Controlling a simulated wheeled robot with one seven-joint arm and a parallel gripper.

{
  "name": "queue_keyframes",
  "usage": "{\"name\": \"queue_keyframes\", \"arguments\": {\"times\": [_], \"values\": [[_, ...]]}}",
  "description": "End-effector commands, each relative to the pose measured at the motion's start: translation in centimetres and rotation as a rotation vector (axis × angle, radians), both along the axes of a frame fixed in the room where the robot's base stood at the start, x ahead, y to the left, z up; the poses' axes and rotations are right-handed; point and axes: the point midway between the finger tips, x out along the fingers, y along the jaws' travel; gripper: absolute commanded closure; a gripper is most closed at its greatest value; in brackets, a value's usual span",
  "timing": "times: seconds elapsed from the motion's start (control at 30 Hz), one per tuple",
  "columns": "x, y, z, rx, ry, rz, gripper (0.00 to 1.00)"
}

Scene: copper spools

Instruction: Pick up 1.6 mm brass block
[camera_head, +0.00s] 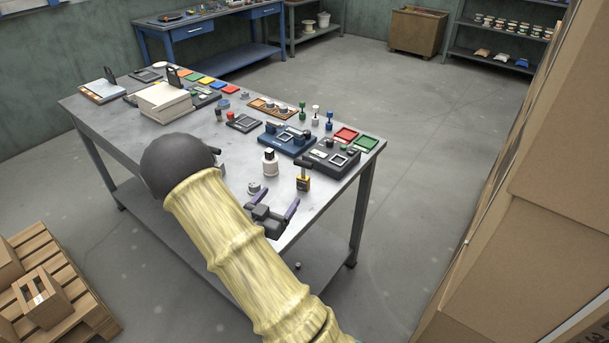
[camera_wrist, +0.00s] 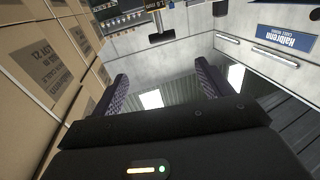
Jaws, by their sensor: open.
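The brass block (camera_head: 303,184) stands upright near the front right edge of the workbench, with a dark T-shaped handle on top. In the wrist view its lower part (camera_wrist: 153,4), with an upside-down label, is cut off by the top edge, and the dark handle (camera_wrist: 162,37) hangs below it in the picture. My gripper (camera_head: 274,196) is open and empty, close to the block on its near left side and not touching it. In the wrist view, the spread fingers (camera_wrist: 161,72) show, with the block beyond them.
The grey workbench (camera_head: 320,200) also holds a white-and-black bottle (camera_head: 270,162), a small metal disc (camera_head: 255,188), a dark device (camera_head: 335,156) and a blue device (camera_head: 288,138), all near the block. Stacked cardboard boxes (camera_head: 545,210) stand at the right. Open floor lies between.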

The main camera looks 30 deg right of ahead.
Motion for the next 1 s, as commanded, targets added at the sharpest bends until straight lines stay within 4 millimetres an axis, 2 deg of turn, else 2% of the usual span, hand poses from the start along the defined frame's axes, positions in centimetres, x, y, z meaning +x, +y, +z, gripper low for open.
{"name": "queue_keyframes", "arguments": {"times": [0.27, 0.8, 1.0], "values": [[0.3, -0.6, 0.0, 0.003, 0.001, -0.002, 0.22], [4.9, -8.4, 0.1, 0.003, 0.001, -0.004, 0.22], [6.3, -10.4, 0.0, 0.004, 0.001, 0.000, 0.22]]}}
